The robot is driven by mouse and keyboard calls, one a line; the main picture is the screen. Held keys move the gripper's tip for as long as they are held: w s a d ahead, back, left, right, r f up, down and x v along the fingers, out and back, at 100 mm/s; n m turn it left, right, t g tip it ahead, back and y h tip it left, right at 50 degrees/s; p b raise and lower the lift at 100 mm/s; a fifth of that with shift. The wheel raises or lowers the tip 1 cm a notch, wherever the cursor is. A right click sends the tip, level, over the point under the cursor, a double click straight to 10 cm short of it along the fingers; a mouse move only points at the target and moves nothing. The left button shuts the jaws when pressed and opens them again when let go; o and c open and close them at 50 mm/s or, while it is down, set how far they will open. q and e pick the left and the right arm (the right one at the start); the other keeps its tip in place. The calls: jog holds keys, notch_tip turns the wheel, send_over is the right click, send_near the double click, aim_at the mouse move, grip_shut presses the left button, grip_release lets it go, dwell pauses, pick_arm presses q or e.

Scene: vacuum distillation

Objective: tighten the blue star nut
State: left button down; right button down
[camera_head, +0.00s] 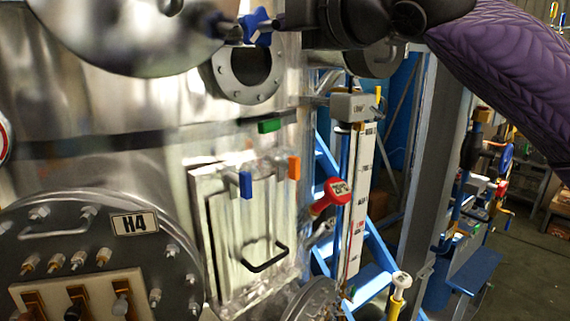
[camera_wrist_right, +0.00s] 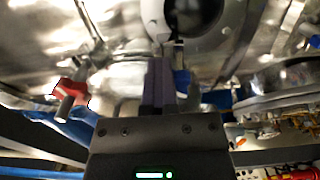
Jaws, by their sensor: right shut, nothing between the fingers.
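The blue star nut (camera_head: 257,27) is at the top of the head view, beside the rim of the big round metal door (camera_head: 130,35). My right gripper (camera_head: 281,22) comes in from the right, with its fingertips at the nut's right side. From this angle I cannot tell whether they touch it. In the right wrist view the two fingers of my right gripper (camera_wrist_right: 160,84) are together, with nothing seen between them. A blue patch shows just right of the fingers there, mostly hidden; I cannot tell if it is the nut. My left gripper is in neither view.
Below are a round flanged port (camera_head: 245,70), a green block (camera_head: 269,126) and a metal hatch with a black handle (camera_head: 263,258). A red-headed valve (camera_head: 331,192) and a grey post (camera_head: 428,170) stand to the right. A red part (camera_wrist_right: 72,88) shows left in the wrist view.

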jog(key=shift+a+f+p, duration=0.1)
jog(key=shift+f+p, duration=0.55)
jog(key=shift+f, duration=0.45)
jog(key=shift+s+f, duration=0.1)
jog(key=v, duration=0.6)
jog(key=shift+d+b, duration=0.25)
jog(key=shift+b, duration=0.2)
jog(key=shift+w+f, duration=0.15)
jog(key=shift+w, duration=0.1)
